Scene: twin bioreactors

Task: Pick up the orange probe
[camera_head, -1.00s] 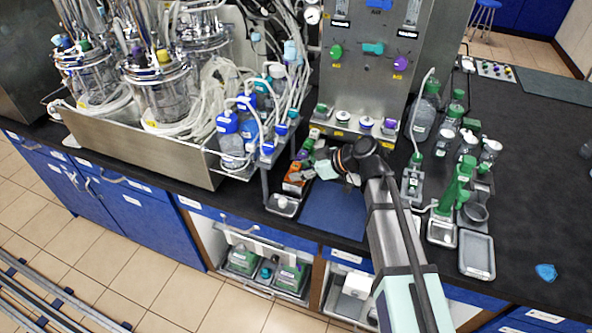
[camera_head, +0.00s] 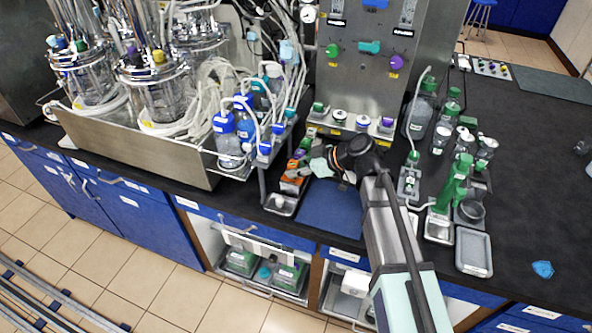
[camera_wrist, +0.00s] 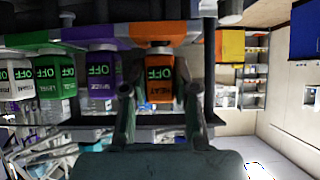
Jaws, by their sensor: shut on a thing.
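The orange probe (camera_wrist: 158,76) is an orange block with a dark label and green letters. It sits between the two fingers of my gripper (camera_wrist: 159,96) in the wrist view, in line with the purple one beside it. I cannot tell whether it is clear of its seat. In the head view my gripper (camera_head: 305,168) reaches left, low over the bench. An orange thing (camera_head: 291,186) shows just below its fingers there, by the front edge of the bench. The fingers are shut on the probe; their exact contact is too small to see.
In the head view a small metal tray (camera_head: 283,204) and a blue mat (camera_head: 331,208) lie near. Blue-capped bottles (camera_head: 227,140) stand left.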

